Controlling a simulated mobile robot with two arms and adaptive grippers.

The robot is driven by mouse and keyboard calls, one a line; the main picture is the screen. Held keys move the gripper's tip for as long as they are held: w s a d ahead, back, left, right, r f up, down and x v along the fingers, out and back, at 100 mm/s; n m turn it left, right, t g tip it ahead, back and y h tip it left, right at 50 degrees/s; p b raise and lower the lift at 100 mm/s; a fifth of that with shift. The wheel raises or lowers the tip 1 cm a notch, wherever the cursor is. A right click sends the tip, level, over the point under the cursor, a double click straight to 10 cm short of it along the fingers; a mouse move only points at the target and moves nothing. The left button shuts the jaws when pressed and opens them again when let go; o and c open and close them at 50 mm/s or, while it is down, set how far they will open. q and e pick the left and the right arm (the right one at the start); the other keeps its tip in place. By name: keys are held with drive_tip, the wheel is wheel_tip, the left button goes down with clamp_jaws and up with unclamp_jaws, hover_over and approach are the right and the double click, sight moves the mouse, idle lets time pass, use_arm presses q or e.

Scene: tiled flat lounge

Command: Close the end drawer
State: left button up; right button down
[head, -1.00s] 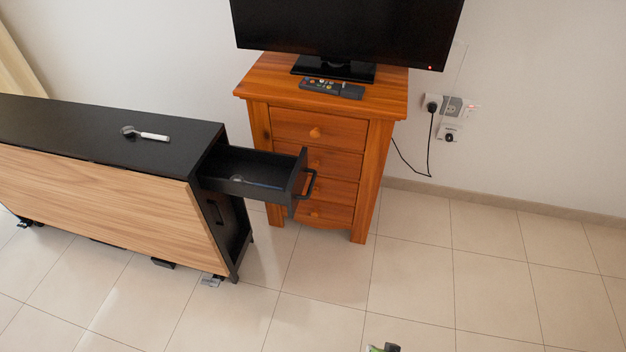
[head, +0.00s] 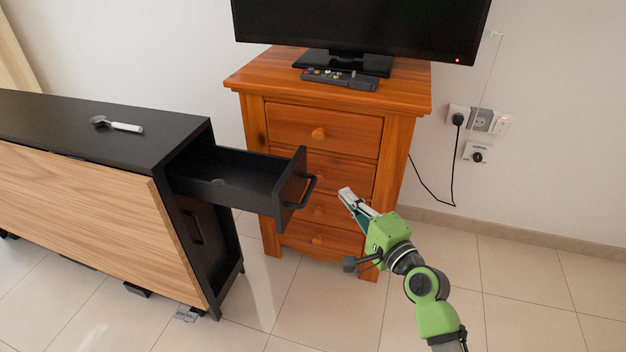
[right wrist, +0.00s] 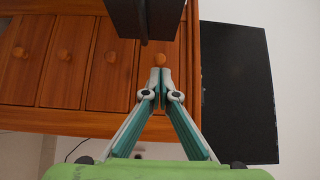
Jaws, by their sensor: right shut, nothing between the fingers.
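The black end drawer (head: 235,188) sticks out, open, from the right end of the black-topped cabinet (head: 215,232) with wood-look side. Its bar handle (head: 303,192) is on the drawer front (head: 290,185). A small pale spot shows inside, too unclear to name. My right gripper (head: 344,191) is shut and empty, a little to the right of the handle and apart from it. In the right wrist view, the shut fingertips (right wrist: 160,73) lie just below the dark drawer (right wrist: 145,20) in the picture. My left gripper is not in view.
A wooden chest (head: 330,95) stands behind the drawer, with a television (head: 360,25) and remotes (head: 338,79) on top. A white-handled utensil (head: 118,126) lies on the cabinet top. A cable (head: 435,195) hangs at the wall. Tiled floor is clear at right.

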drive_tip(key=b, duration=0.1)
approach(303, 163)
drive_tip(key=w+d, duration=0.2)
drive_tip(key=w+a, duration=0.1)
drive_tip(key=w+a+b, duration=0.1)
drive_tip(key=w+a, duration=0.1)
drive_tip(key=shift+w+a+f, duration=0.1)
drive_tip(key=shift+w+a, duration=0.1)
drive_tip(key=shift+a, duration=0.15)
drive_tip(key=shift+w+a, duration=0.15)
drive_tip(key=shift+a, duration=0.3)
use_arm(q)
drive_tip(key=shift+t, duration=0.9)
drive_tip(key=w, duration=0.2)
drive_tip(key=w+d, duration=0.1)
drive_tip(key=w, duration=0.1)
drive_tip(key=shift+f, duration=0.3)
use_arm(e)
drive_tip(key=shift+a, duration=0.1)
